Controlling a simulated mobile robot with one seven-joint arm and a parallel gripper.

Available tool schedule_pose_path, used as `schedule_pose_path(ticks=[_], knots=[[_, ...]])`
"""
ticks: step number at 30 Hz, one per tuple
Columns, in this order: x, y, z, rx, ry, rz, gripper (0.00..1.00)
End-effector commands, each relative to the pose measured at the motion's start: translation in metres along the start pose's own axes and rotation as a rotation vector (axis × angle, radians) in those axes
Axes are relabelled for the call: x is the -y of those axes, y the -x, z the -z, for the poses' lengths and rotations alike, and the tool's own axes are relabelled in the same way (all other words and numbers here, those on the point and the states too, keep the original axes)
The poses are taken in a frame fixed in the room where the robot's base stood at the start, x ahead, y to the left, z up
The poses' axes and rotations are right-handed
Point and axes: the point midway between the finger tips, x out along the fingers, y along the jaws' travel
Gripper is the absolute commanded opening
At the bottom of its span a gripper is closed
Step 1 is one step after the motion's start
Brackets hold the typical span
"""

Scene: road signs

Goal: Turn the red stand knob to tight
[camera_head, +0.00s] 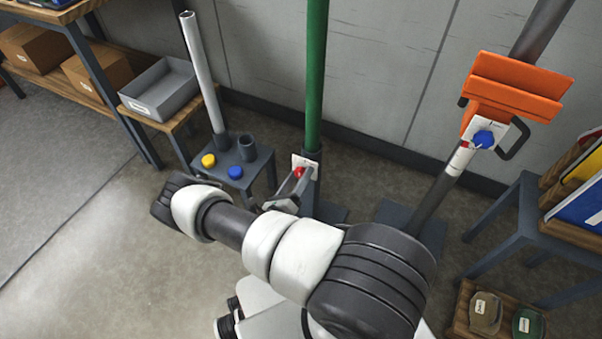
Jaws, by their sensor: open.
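The red stand knob (299,171) sits on a small white plate (311,164) low on a dark stand. The stand holds an upright green pole (316,80). My gripper (297,180) is open, with its fingers reaching up to the knob from the front. The fingertips overlap the lower part of the knob in the picture; I cannot tell whether they touch it. The plate's markings are too small to read and partly covered, so the knob's setting cannot be told.
A blue knob (484,139) is on a tilted pole with an orange clamp (515,87) at right. A small table (250,170) with a grey pole, yellow cap (208,161) and blue cap (235,172) stands just left. A sign rack (520,215) stands far right. The left floor is clear.

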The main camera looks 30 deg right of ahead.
Motion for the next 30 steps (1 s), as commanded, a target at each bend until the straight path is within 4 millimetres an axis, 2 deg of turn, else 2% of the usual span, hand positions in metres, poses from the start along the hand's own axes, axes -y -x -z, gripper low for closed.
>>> schedule_pose_path(ticks=[6, 14, 21, 22, 30], knots=[[0.000, -0.016, 0.000, 0.000, 0.001, 0.001, 0.56], [0.000, -0.017, 0.000, 0.000, 0.000, 0.000, 0.56], [0.000, -0.016, 0.000, 0.000, 0.000, 0.000, 0.17], [0.000, -0.016, 0.000, 0.000, 0.000, 0.001, 0.14], [0.000, -0.016, 0.000, 0.000, -0.026, 0.001, 0.15]])
